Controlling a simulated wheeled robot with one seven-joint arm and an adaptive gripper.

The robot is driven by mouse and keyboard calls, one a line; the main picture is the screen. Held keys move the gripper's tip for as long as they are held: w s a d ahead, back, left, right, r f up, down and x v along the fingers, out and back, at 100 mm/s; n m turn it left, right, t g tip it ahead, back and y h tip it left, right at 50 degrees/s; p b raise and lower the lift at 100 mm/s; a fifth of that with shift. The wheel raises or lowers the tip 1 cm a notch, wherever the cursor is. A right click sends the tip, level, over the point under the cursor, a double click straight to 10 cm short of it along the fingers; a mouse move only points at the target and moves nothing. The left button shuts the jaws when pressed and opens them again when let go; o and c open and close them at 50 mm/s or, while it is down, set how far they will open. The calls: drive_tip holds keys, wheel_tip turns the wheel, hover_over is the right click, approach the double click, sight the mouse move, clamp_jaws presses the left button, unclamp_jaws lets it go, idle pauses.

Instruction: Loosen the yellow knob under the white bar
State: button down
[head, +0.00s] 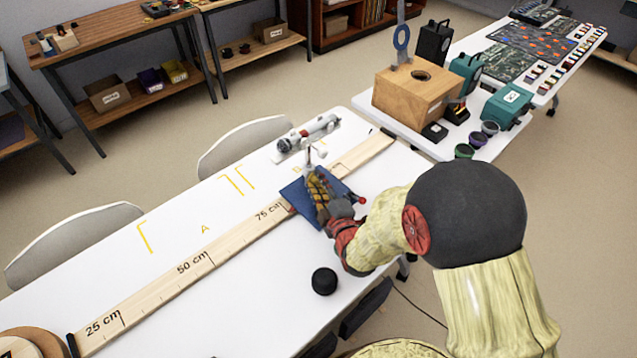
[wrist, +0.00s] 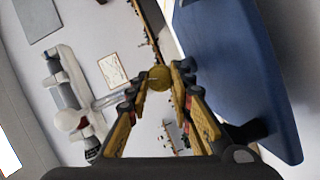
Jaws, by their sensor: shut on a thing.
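The yellow knob (wrist: 159,78) shows in the wrist view between the tips of my gripper (wrist: 158,88), whose two fingers close on it from both sides. The white bar (wrist: 108,101) runs beside the knob in the wrist view, joined to a white and grey device (wrist: 66,95). In the head view my gripper (head: 316,180) reaches in over a blue block (head: 297,196), just below the white and grey device (head: 308,134). The knob is hidden by the gripper in the head view.
A wooden ruler (head: 190,261) lies along the white table. A black round object (head: 324,281) sits near the front edge. A wooden box (head: 416,95) stands on the table behind. Chairs (head: 245,143) stand along the far side.

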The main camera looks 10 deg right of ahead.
idle(0.4)
drive_tip(key=c, duration=1.7)
unclamp_jaws()
drive_tip(key=shift+c, duration=0.2)
drive_tip(key=shift+o, duration=0.8)
drive_tip(key=shift+f, duration=0.1)
drive_tip(key=shift+s+f, duration=0.1)
